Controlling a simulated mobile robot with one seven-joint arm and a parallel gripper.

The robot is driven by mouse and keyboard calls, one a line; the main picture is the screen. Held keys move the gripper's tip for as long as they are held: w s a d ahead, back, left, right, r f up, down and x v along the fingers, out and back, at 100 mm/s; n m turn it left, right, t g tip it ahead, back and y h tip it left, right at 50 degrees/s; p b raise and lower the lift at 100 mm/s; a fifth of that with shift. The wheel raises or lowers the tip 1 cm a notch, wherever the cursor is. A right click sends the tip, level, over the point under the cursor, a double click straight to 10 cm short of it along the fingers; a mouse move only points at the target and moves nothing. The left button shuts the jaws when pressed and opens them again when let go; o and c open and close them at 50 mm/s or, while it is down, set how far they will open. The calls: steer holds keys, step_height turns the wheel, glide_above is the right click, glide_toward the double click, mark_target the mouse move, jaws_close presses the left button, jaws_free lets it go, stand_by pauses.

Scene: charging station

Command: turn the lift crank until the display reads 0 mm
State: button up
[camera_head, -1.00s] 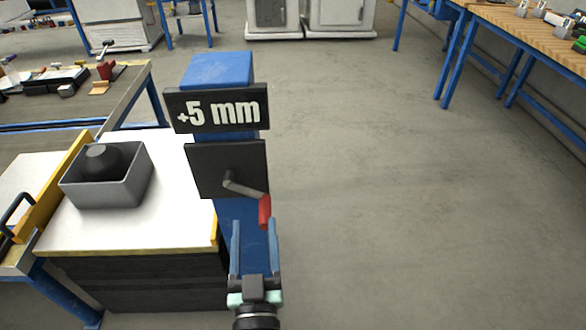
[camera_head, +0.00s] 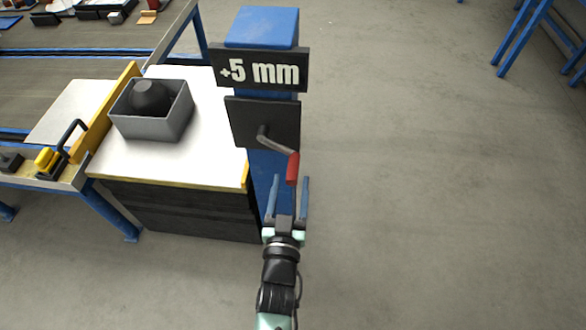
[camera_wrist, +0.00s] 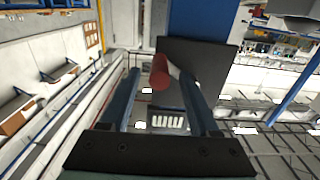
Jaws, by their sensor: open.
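The display (camera_head: 262,70) on the blue lift column reads +5 mm. Below it, the crank (camera_head: 277,142) sits on a dark plate, its grey arm slanting down to the right and its red handle (camera_head: 293,168) hanging at the end. My gripper (camera_head: 291,181) is open, fingers pointing at the handle from the near side. In the wrist view the red handle (camera_wrist: 160,73) shows between the two spread fingertips, with a visible gap to each finger. How deep it lies between them is hard to tell. Part of the display (camera_wrist: 168,122) also shows there.
Left of the column stands a white-topped lift table (camera_head: 185,168) with a yellow edge and dark bellows, carrying a grey bin (camera_head: 152,126) with a dark round object. A workbench with a yellow rail (camera_head: 98,135) adjoins it. The floor (camera_head: 420,200) to the right is clear.

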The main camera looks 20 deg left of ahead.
mark_target(293, 171)
steer(key=shift+x, duration=2.1)
jaws_close()
